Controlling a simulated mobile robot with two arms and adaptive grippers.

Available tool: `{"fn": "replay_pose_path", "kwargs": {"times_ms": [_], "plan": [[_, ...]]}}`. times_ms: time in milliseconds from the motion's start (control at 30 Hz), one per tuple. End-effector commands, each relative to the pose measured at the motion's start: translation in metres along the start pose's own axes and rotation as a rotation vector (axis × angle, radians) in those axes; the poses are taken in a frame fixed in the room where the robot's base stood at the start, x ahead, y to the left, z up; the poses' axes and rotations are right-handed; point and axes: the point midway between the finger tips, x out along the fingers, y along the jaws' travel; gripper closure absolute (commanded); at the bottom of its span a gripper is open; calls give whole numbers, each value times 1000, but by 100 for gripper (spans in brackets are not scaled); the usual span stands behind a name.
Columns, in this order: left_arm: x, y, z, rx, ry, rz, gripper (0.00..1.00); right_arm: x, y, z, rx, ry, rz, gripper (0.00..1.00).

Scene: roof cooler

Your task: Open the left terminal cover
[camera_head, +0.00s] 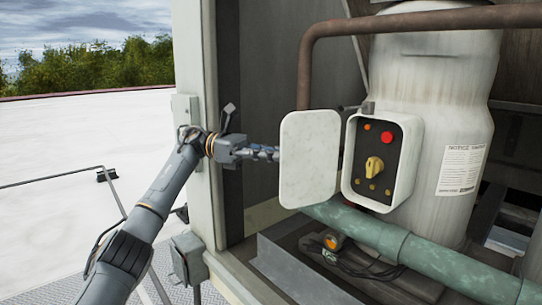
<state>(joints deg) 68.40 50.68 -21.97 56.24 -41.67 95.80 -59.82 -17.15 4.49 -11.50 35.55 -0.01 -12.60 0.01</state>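The terminal cover (309,160) is a pale, rounded rectangular plate. It stands swung out to the left of the terminal box (408,165), on the front of a white tank. My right gripper is not in view.
A rusty pipe (420,22) runs above and down behind the cover. A green pipe (370,232) crosses below the box. A pale cabinet post (199,80) stands beside my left arm. The white roof at left is mostly open, with a thin railing.

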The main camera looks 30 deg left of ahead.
Motion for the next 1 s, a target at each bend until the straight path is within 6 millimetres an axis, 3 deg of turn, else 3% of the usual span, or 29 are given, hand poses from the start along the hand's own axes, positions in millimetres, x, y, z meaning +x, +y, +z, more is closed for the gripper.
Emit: {"fn": "replay_pose_path", "kwargs": {"times_ms": [500,533,633,1000], "plan": [[5,2,0,-3,-1,0,100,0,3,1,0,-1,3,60],[5,2,0,-3,-1,0,88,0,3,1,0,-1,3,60],[5,2,0,-3,0,0,70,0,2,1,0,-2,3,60],[3,1,-1,-3,0,2,70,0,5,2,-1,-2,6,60]]}}
